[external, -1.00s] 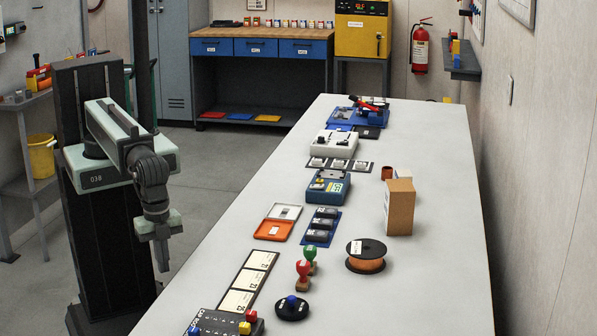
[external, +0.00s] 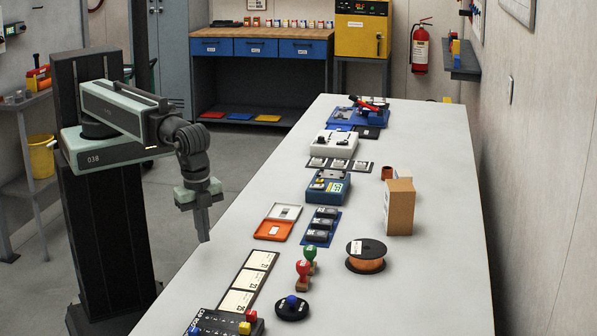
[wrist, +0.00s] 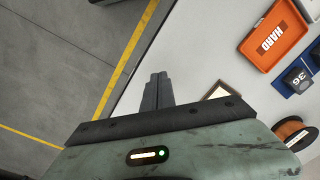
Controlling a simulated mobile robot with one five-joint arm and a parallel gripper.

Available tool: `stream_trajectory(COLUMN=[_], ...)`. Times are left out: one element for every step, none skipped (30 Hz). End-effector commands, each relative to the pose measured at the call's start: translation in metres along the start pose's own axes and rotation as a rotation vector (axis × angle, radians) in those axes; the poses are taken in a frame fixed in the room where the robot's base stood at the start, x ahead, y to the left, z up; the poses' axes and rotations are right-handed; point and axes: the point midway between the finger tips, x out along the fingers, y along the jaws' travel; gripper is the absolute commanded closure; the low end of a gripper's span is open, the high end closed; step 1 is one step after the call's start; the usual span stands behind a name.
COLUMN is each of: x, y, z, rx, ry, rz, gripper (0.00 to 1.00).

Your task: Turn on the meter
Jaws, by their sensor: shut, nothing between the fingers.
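A blue box-shaped device (external: 328,187) with a light panel and small coloured controls stands mid-table; it looks like the meter. Its display and switch are too small to read. It is not seen in the wrist view. My gripper (external: 204,238) points down near the table's left edge, in front of and to the left of the blue device, well apart from it. In the wrist view its two fingers (wrist: 157,90) are together, with nothing between them.
An orange tray (external: 273,230) and a blue mat (external: 334,234) with black blocks lie between my gripper and the device. A white switch box (external: 334,144) stands behind it. A cardboard box (external: 399,207) and an orange spool (external: 366,262) stand to the right.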

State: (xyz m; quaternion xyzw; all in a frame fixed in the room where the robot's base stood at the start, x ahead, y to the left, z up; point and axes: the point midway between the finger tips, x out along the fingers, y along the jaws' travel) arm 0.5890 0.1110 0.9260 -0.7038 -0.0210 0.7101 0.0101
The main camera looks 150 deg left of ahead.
Motion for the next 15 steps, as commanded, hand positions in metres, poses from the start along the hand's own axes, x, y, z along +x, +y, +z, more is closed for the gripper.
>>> stream_trajectory(x=[-0.024, -0.031, -0.039, -0.046, -0.052, -0.061, -0.068, -0.075, -0.084, -0.09, -0.097, -0.105, -0.11, -0.115, -0.121], y=[-0.039, -0.06, -0.088, -0.109, -0.13, -0.158, -0.179, -0.199, -0.227, -0.247, -0.266, -0.289, -0.306, -0.321, -0.339], z=[0.002, 0.004, 0.006, 0.009, 0.013, 0.02, 0.025, 0.032, 0.042, 0.05, 0.059, 0.071, 0.08, 0.089, 0.1], rx=[-0.074, -0.114, -0.167, -0.207, -0.246, -0.299, -0.339, -0.379, -0.431, -0.469, -0.507, -0.553, -0.586, -0.616, -0.653], ry=[0.026, 0.043, 0.065, 0.083, 0.099, 0.121, 0.139, 0.155, 0.177, 0.194, 0.208, 0.229, 0.242, 0.255, 0.27], rz=[0.003, 0.004, 0.003, 0.002, 0.0, -0.004, -0.007, -0.01, -0.017, -0.023, -0.029, -0.038, -0.043, -0.05, -0.058], gripper=[1.0, 1.0, 1.0, 1.0, 1.0, 1.0, 1.0, 1.0, 1.0, 1.0, 1.0, 1.0, 1.0, 1.0, 1.0])
